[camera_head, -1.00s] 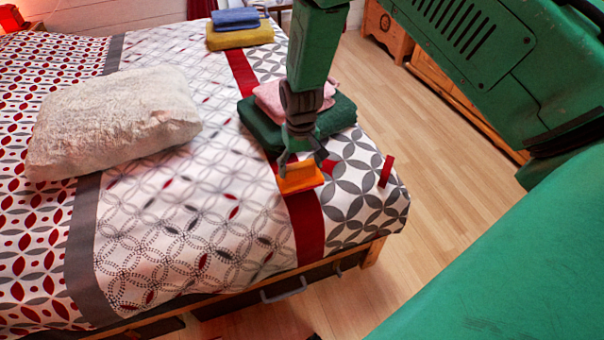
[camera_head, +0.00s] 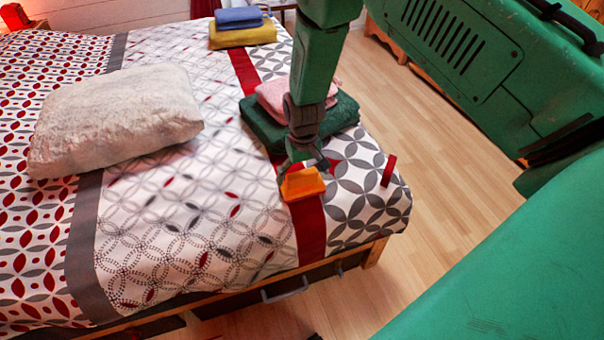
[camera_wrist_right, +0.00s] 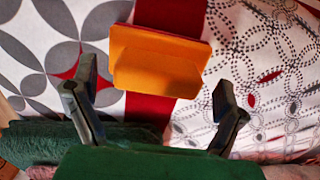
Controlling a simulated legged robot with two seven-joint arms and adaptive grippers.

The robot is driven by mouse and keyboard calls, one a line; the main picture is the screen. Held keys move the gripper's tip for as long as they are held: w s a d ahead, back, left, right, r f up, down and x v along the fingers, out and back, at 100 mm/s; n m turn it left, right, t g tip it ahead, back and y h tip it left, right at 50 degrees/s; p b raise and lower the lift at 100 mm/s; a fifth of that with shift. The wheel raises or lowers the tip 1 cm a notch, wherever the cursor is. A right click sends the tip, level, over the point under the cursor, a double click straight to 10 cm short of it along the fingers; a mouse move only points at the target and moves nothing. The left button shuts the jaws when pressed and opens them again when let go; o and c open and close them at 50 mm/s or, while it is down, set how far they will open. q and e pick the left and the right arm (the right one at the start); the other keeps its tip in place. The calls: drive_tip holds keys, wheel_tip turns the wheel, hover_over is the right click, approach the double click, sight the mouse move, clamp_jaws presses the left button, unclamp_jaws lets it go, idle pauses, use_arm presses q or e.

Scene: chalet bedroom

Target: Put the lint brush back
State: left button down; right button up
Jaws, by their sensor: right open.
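The orange lint brush (camera_head: 303,184) lies on the red stripe near the foot of the bed. In the right wrist view the lint brush (camera_wrist_right: 158,68) shows as a flat orange plate with a thicker block along its lower side. My right gripper (camera_head: 306,165) points down just above and behind it, partly covering its far side. In the wrist view the two fingers of my right gripper (camera_wrist_right: 155,84) are spread wide, one to each side of the brush, with nothing held. Contact with the brush cannot be made out. My left gripper is out of view.
A green folded towel (camera_head: 262,124) with a pink one (camera_head: 268,96) on top lies right behind the gripper. A small red upright piece (camera_head: 388,170) is at the bed's corner. A fluffy pillow (camera_head: 115,120) lies left. Yellow (camera_head: 243,36) and blue (camera_head: 238,17) towels are farther back.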

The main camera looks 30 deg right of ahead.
sight(303, 174)
wheel_tip(303, 174, up, 12)
drive_tip(key=p, duration=0.2)
drive_tip(key=s+f+n, duration=0.2)
drive_tip(key=s+f, duration=1)
drive_tip(key=s, duration=0.4)
drive_tip(key=s+a+f+n, duration=0.1)
drive_tip(key=s+a, duration=0.2)
drive_tip(key=s, duration=1)
drive_tip(key=shift+s+a+f+t, duration=0.15)
drive_tip(key=shift+s+f+t, duration=0.15)
drive_tip(key=shift+s+f, duration=0.05)
